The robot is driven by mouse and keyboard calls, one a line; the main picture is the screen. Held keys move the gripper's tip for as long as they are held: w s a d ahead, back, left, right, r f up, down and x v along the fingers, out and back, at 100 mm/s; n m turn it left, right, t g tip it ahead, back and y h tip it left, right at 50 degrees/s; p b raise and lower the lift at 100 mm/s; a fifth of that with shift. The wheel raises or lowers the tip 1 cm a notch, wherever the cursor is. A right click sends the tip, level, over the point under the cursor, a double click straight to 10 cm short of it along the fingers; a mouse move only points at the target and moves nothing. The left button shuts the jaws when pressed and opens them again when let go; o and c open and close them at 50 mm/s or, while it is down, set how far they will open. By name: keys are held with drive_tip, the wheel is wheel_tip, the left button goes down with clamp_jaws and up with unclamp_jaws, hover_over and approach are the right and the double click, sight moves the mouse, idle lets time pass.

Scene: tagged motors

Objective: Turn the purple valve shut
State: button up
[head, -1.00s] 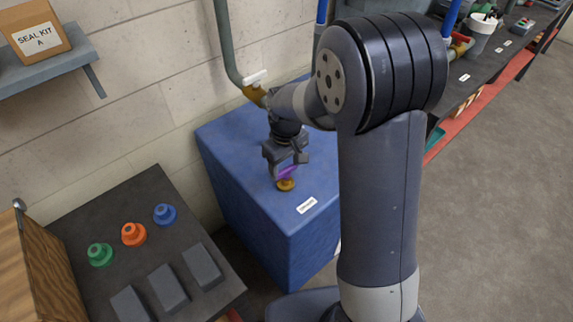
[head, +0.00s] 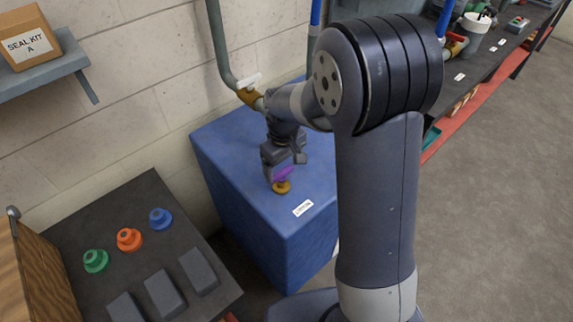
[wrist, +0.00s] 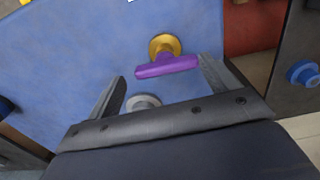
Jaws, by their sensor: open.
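The purple valve handle (head: 284,174) sits on a round brass base (head: 282,187) on top of the blue cabinet (head: 230,165). In the head view my gripper (head: 284,172) is down over the handle and hides part of it. In the wrist view the purple handle (wrist: 167,67) is a bar set crosswise in front of the brass base (wrist: 165,45). My gripper (wrist: 162,68) is open, with one finger near each end of the bar. I cannot tell whether either finger touches it.
A white label (head: 303,208) is on the cabinet top near the valve. A grey round fitting (wrist: 143,102) shows between my fingers. A dark panel with green (head: 96,261), orange (head: 129,239) and blue (head: 160,219) knobs stands at left. A pipe with a white-handled valve (head: 249,81) runs behind.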

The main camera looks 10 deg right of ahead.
sight(284, 178)
drive_tip(key=shift+s+a+f, duration=0.15)
drive_tip(key=shift+s+f, duration=0.05)
drive_tip(key=shift+f, duration=0.3)
drive_tip(key=shift+s+a+f, duration=0.1)
drive_tip(key=shift+s+f, duration=0.05)
drive_tip(key=shift+f, duration=0.3)
drive_tip(key=shift+w+r, duration=0.1)
drive_tip(key=shift+r, duration=0.15)
drive_tip(key=r, duration=0.3)
drive_tip(key=shift+w+a, duration=0.35)
wheel_tip(284, 178, up, 9)
drive_tip(key=d, duration=0.1)
drive_tip(key=shift+s, duration=0.25)
drive_tip(key=shift+d, duration=0.1)
drive_tip(key=f, duration=1.2)
drive_tip(key=shift+w+a+f+p, duration=0.2)
drive_tip(key=shift+a+p, duration=0.1)
drive_tip(key=shift+a, duration=0.1)
drive_tip(key=shift+r, duration=0.1)
